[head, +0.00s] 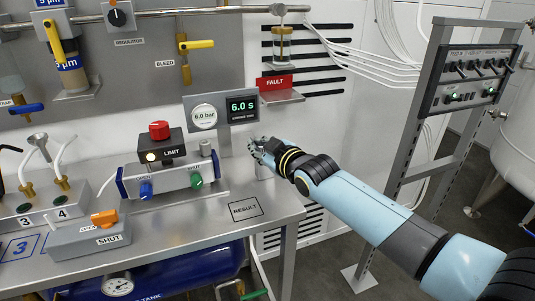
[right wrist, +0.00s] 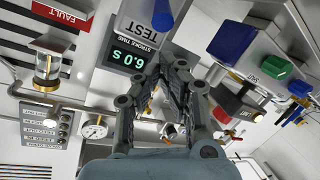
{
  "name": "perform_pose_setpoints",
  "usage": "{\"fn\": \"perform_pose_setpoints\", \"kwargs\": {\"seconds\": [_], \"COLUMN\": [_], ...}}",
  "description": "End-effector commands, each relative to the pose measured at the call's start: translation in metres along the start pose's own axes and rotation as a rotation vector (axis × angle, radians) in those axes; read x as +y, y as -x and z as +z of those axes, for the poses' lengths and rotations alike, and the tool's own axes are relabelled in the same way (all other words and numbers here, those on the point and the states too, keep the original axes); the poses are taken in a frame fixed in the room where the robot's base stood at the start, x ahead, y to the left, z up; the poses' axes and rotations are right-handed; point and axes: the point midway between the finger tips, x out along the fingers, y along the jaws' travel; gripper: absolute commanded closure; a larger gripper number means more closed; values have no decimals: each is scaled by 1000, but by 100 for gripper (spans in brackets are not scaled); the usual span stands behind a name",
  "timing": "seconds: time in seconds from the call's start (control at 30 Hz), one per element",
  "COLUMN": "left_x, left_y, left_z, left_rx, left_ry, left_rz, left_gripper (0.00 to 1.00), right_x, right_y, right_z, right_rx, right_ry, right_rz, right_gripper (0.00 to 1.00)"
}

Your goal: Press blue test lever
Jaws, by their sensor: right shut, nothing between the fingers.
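The blue test lever (right wrist: 176,8) shows at the top edge of the right wrist view, partly cut off, beside a grey block marked TEST (right wrist: 150,22). In the head view my right gripper (head: 257,147) is over the back right of the bench, and the lever is hidden behind it there. My right gripper (right wrist: 172,68) is shut and empty, its fingertips pointing towards the TEST block. I cannot tell whether they touch the lever. My left gripper is not in view.
The stroke-time display (head: 242,108) reads 6.0 S, beside a gauge (head: 204,117). The actuator with LIMIT box (head: 163,148) stands left of my right gripper. A plate marked RESULT (head: 245,210) lies on clear bench in front. A grey frame (head: 408,150) stands at right.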

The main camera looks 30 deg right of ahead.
Motion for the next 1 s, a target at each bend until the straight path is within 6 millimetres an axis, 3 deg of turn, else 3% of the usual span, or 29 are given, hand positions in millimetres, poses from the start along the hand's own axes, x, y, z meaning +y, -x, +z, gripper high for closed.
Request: {"fn": "perform_pose_setpoints", "kwargs": {"seconds": [0.1, 0.27, 1.0], "left_x": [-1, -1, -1], "left_y": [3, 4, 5], "left_z": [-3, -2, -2], "left_rx": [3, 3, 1], "left_ry": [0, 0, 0], "left_rz": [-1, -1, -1], "left_gripper": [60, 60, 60], "right_x": [0, 0, -4], "right_y": [7, 10, 13], "right_z": [17, 26, 30], "right_rx": [-6, -4, 47], "right_ry": [1, 1, 9], "right_rz": [-2, -1, 22], "right_gripper": [100, 100, 100]}}
